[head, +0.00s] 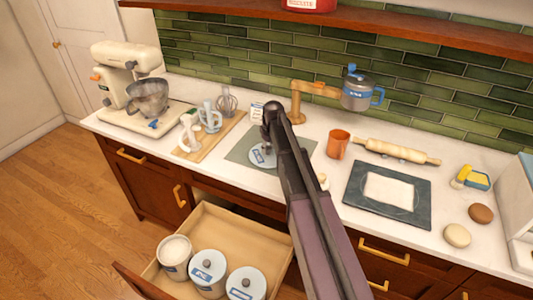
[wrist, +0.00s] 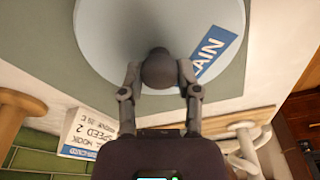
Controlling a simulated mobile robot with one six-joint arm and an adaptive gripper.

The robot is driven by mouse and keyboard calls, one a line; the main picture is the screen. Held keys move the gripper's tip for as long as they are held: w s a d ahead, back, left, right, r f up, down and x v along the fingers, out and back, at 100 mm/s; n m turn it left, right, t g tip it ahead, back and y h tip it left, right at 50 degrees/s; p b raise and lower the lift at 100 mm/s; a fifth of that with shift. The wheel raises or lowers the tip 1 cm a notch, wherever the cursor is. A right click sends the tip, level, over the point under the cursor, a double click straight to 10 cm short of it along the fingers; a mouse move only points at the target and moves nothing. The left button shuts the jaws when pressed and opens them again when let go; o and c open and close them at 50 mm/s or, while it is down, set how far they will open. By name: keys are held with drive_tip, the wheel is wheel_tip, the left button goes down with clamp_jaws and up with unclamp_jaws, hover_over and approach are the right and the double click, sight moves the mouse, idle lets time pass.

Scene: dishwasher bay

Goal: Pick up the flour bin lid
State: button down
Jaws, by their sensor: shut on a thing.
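The flour bin lid (head: 257,160) is a pale round disc with a dark knob and a blue label, over the grey-green mat (head: 239,150) on the counter. In the wrist view the lid (wrist: 115,45) fills the top middle, its label ending in "AIN". My gripper (wrist: 158,75) has a finger on each side of the knob and is shut on it. I cannot tell whether the lid touches the mat. In the head view my arm hides part of the lid and the gripper. An uncovered bin of white flour (head: 174,256) stands in the open drawer.
Two lidded bins (head: 208,272) stand beside the open one in the drawer (head: 218,221). A recipe card (wrist: 84,133), mug tree, whisk and wooden tap-like stand (head: 297,100) surround the mat. An orange cup (head: 338,144), rolling pin and dough board lie to the right.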

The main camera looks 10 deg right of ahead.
sight(267, 147)
drive_tip(key=shift+r, duration=0.2)
wheel_tip(267, 147, up, 3)
drive_tip(key=p, duration=0.3)
drive_tip(key=s, duration=0.5)
drive_tip(key=s+a+r+p, duration=0.1)
drive_tip(key=s, duration=0.4)
drive_tip(key=s+p, duration=0.1)
drive_tip(key=s, duration=0.5)
drive_tip(key=shift+a+r, duration=0.3)
